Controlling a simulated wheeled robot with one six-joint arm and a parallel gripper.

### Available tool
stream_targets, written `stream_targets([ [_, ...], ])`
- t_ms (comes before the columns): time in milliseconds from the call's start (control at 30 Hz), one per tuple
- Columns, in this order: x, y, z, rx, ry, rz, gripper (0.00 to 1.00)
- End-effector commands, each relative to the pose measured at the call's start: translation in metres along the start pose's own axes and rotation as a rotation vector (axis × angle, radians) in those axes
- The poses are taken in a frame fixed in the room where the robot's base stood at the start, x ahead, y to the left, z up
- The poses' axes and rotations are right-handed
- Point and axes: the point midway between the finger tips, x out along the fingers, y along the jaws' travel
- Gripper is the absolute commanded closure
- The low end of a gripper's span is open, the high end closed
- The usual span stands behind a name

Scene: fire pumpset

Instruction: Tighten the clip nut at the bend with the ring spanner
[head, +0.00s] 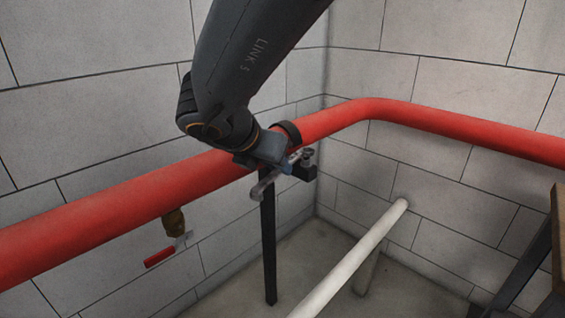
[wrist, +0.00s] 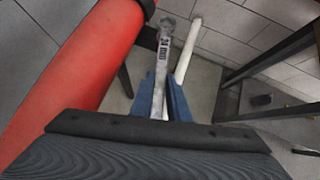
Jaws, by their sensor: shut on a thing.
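My gripper (head: 280,164) is at the red pipe, just left of the bend, shut on a grey ring spanner (head: 264,187). In the wrist view the spanner (wrist: 161,68), marked 24 mm, stands between the blue fingers (wrist: 161,88) with one end pointing away from me. A black clip (head: 290,132) wraps the red pipe (head: 330,121); its edge also shows at the top of the wrist view (wrist: 147,6). The spanner's far end (wrist: 167,24) is at the clip's dark lug (head: 303,170). The nut is hidden or too small; I cannot tell whether the ring is around it.
A black post (head: 268,245) stands below the pipe by the clip. A valve with a red lever (head: 160,257) hangs at the left. A white pipe (head: 350,258) runs low to the wall. A dark-legged bench (head: 559,230) is at the right edge.

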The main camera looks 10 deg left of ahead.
Motion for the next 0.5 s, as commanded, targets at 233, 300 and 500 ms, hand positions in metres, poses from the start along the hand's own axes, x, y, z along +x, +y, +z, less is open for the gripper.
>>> stream_targets([
  [233,0.0016,0.0003,-0.0014,0.000,-0.001,0.000,1.00],
  [300,0.0028,0.0003,-0.0026,0.000,-0.001,0.000,1.00],
  [500,0.0061,0.0004,-0.0059,-0.001,0.000,0.000,1.00],
])
